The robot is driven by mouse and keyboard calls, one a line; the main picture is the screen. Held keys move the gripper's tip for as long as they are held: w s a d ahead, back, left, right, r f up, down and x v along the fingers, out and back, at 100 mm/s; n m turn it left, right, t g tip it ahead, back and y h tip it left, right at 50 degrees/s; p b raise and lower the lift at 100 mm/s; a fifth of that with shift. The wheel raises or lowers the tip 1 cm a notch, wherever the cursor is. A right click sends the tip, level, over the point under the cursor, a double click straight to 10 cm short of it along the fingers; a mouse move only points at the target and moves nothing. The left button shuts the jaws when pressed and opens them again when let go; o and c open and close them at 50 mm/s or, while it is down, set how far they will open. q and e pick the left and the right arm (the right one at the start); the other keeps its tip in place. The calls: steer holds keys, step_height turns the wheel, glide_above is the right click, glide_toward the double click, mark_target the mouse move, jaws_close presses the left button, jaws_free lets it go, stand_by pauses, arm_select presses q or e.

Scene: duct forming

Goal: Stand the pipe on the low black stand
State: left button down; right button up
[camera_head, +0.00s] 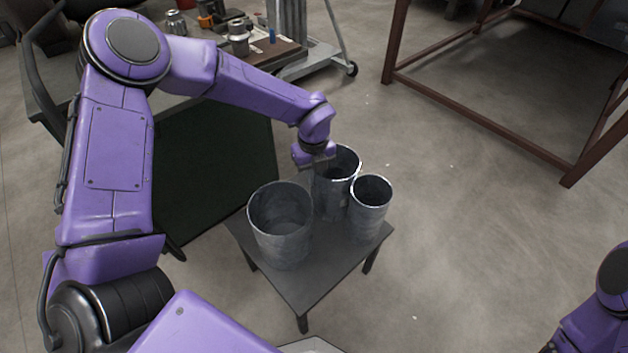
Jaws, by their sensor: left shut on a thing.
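The low black stand (318,283) is a small square table in the middle of the view. Three grey metal pipes are upright at its top: a wide one (281,235) at the front left, a narrower one (369,215) at the right and one at the back (333,197). My left gripper (322,163) is shut on the near left rim of the back pipe. That pipe's foot is hidden behind the others, so I cannot tell whether it touches the stand. My right gripper is outside the picture; only part of that arm shows at the lower right.
A dark green panel (215,165) lies left of the stand. A workbench with cans (239,40) is at the back. A rust-red metal frame (480,122) stands at the upper right. The concrete floor right of the stand is clear.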

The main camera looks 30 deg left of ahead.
arm_select(q)
steer(key=shift+f, duration=1.1)
steer(key=c, duration=1.3)
jaws_free()
steer(key=shift+o, duration=0.2)
step_height(320, 180, up, 12)
steer(key=p, duration=0.2)
steer(key=shift+r+p, duration=0.2)
steer(key=shift+p, duration=0.1)
